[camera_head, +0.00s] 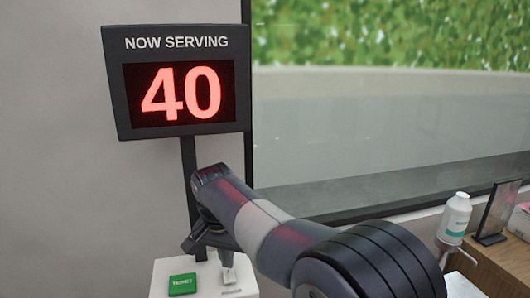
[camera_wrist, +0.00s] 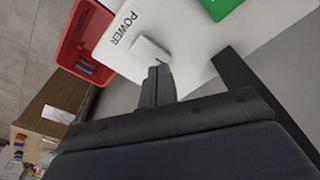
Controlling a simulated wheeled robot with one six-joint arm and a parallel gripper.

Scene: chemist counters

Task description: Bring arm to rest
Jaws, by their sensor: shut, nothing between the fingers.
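My arm reaches forward from the lower right in the head view. My gripper (camera_head: 226,262) is shut and empty, pointing down at a white box (camera_head: 163,273). The box has a green button marked TICKET (camera_head: 182,284) and a small white switch (camera_head: 230,277) to its right. In the wrist view my gripper's fingertips (camera_wrist: 158,70) are at the edge of the white switch (camera_wrist: 148,48), beside the word POWER. I cannot tell whether they touch it. Part of the green button (camera_wrist: 218,6) shows at the top of the wrist view.
A NOW SERVING sign (camera_head: 180,83) showing 40 stands on a dark post behind the box. A window (camera_head: 390,130) is behind my arm. A white bottle (camera_head: 455,218) is at the right, near a wooden counter (camera_head: 490,257). A red basket (camera_wrist: 83,38) shows in the wrist view.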

